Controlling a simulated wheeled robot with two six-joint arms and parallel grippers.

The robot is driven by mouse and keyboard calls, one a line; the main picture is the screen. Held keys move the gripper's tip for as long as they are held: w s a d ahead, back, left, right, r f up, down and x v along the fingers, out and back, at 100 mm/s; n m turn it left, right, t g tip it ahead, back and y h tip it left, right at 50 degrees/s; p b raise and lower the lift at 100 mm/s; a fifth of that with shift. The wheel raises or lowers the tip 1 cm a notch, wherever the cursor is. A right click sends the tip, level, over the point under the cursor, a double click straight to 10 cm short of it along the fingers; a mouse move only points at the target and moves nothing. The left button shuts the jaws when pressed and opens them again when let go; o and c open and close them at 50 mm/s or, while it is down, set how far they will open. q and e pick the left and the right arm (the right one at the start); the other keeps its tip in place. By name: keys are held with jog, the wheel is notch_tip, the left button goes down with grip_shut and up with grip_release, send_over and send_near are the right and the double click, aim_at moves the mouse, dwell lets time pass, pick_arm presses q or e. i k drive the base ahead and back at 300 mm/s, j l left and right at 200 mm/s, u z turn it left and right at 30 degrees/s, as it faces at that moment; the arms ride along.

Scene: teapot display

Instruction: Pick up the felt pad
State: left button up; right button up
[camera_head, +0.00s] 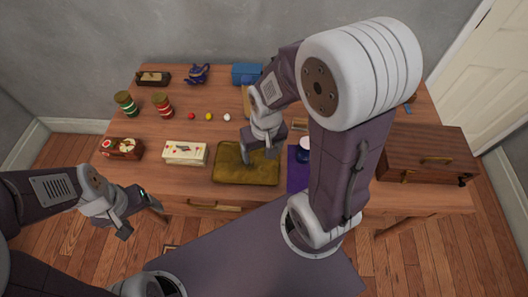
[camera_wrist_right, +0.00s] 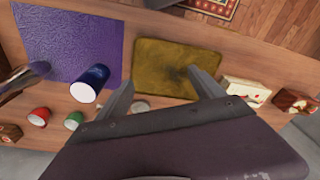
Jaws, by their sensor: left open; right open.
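The olive-brown felt pad (camera_head: 250,177) lies flat near the front edge of the table, left of the purple mat. It also shows in the right wrist view (camera_wrist_right: 172,58), with a dark shadow on it. My right gripper (camera_head: 259,157) is open and empty over the back part of the pad. In the right wrist view its two fingers (camera_wrist_right: 163,90) reach toward the pad's near edge; whether they touch it I cannot tell. My left gripper (camera_head: 140,217) is open and empty, off the table's front edge at the left.
A purple mat (camera_wrist_right: 70,40) and a blue cup (camera_wrist_right: 90,84) are beside the pad. A cream box (camera_head: 186,152) stands close on its left. A wooden chest (camera_head: 428,155) is at the right. Small coloured balls (camera_head: 209,116) and jars (camera_head: 163,105) are farther back.

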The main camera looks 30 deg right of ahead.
aim_at(299, 123)
jog(key=z, duration=1.45)
